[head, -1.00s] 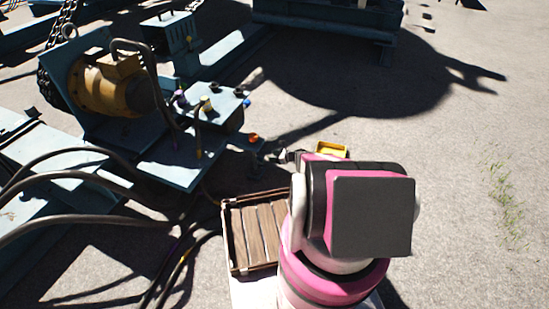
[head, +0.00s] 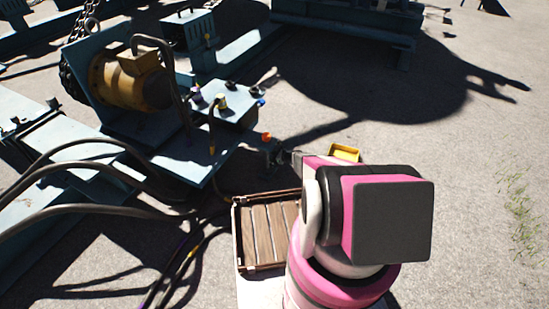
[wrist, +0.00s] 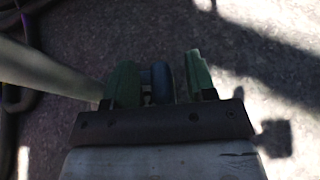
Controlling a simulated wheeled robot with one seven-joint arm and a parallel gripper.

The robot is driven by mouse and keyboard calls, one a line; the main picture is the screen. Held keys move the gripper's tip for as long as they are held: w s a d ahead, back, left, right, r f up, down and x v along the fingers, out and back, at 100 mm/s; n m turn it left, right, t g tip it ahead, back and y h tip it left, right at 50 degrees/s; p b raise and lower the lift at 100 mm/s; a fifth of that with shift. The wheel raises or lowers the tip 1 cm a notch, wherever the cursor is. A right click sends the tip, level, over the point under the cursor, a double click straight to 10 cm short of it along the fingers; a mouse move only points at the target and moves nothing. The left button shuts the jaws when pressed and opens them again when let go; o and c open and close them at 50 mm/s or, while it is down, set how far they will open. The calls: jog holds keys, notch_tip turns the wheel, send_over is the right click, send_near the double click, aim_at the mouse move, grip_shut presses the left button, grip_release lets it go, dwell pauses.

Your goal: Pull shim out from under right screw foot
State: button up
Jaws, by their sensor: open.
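My gripper (head: 284,157) is small in the head view, close beside the right corner of the teal reel frame (head: 190,165), near an orange knob (head: 266,137). In the wrist view my gripper (wrist: 161,75) shows two green fingers spread apart. A dark blue piece (wrist: 160,82) shows between them; I cannot tell whether it is the shim. The right screw foot is not clear at the frame corner, where dark small parts and shadow merge. I cannot make out the shim for sure in either view.
A slatted wooden tray (head: 268,236) is left of my arm. A yellow bin (head: 345,153) is behind it. Thick black hoses (head: 75,165) run along the left. A pale bar (wrist: 45,68) crosses the wrist view's left. Open ground (head: 470,200) is at right.

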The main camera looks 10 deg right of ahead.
grip_shut()
dwell(1.4)
